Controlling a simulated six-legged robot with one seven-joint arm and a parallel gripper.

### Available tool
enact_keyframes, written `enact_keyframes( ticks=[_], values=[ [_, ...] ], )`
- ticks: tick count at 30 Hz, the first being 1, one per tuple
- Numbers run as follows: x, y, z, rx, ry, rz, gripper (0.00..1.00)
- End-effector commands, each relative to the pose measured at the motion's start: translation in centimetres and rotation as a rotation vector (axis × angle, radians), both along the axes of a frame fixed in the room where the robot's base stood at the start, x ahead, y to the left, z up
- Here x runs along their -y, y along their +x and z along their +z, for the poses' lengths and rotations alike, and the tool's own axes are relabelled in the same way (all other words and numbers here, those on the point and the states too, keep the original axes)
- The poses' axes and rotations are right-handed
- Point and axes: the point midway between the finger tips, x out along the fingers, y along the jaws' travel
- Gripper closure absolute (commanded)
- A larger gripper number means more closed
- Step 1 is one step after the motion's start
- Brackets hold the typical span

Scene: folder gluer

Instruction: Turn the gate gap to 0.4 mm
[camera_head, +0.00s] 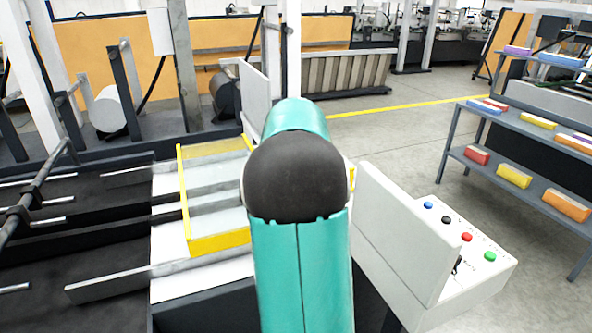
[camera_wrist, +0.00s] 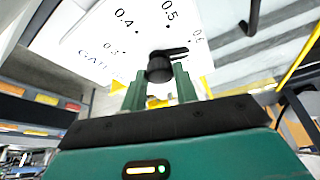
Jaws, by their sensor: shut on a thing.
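In the wrist view, a white dial plate (camera_wrist: 95,55) carries printed numbers, among them 0.3, 0.4 and 0.5, and part of the word GATE. A black gate gap knob (camera_wrist: 159,68) sits on it, with a pointer bar (camera_wrist: 172,52) reaching right, past the 0.5 side and towards the number at the right, which looks like 0.6. My gripper (camera_wrist: 160,82) has its green fingers on either side of the knob and is shut on it. In the head view my teal arm hides the gripper, knob and dial face.
A white control box (camera_head: 462,262) with several coloured buttons and an upright white panel (camera_head: 405,230) stand right of my arm. A yellow-edged guard (camera_head: 218,243) and machine rails lie left. A shelf (camera_head: 520,120) with coloured boxes is at right. Open floor (camera_head: 400,140) lies between.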

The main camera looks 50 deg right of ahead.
Motion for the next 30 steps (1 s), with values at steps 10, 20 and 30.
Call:
enact_keyframes(
  ticks=[10,20,30],
  values=[
    [0.23,-0.29,-0.12,0.000,0.006,0.327,0.93],
    [0.48,-0.34,-0.14,-0.001,0.005,0.642,0.93],
    [0.79,-0.37,-0.16,-0.001,0.005,0.967,0.93]
  ],
)
